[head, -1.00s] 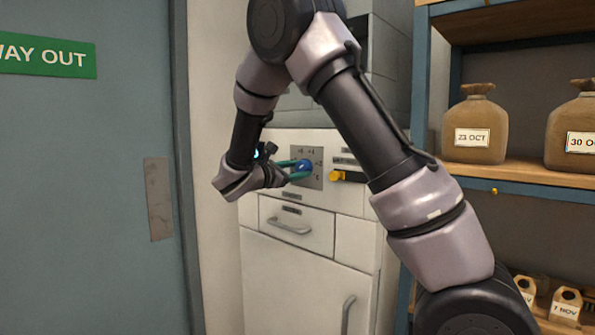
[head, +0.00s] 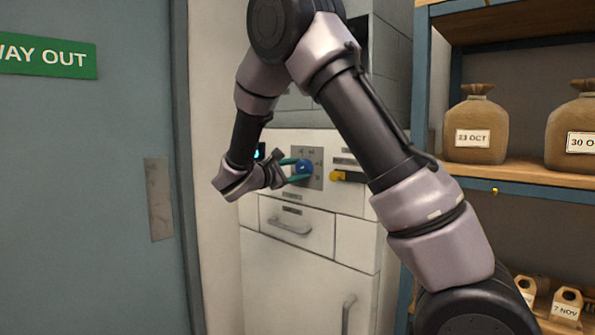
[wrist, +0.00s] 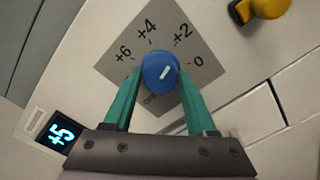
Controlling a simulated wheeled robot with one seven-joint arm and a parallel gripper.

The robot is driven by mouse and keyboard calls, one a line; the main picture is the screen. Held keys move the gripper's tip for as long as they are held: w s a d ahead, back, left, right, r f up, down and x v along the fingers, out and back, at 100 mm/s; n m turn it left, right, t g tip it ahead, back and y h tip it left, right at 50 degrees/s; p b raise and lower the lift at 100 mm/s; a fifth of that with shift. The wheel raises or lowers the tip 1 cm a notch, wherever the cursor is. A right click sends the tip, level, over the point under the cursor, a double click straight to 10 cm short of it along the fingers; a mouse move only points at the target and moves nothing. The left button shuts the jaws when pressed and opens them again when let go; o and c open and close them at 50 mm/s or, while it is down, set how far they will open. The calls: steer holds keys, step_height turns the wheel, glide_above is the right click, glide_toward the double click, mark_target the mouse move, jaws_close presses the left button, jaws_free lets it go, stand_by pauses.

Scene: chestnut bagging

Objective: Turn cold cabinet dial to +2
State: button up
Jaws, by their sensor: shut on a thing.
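The blue cold cabinet dial (wrist: 157,70) sits on a grey plate (wrist: 205,72) marked +6, +4, +2, 0 and OFF. Its white pointer mark is tilted up and to the right, roughly toward +2. My gripper (wrist: 158,77) is shut on the dial, with one green finger on each side. In the head view, the dial (head: 304,166) shows between the fingertips of my gripper (head: 301,170) on the white cabinet front (head: 336,195). A small display (wrist: 62,133) left of the plate reads what looks like +5.
A drawer with a handle (head: 290,226) is below. Shelves with labelled sacks (head: 475,125) stand at the right. A grey-blue door (head: 90,200) fills the left.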

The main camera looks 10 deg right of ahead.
steer(key=o, duration=1.3)
steer(key=shift+o, duration=0.2)
steer(key=v, duration=1.1)
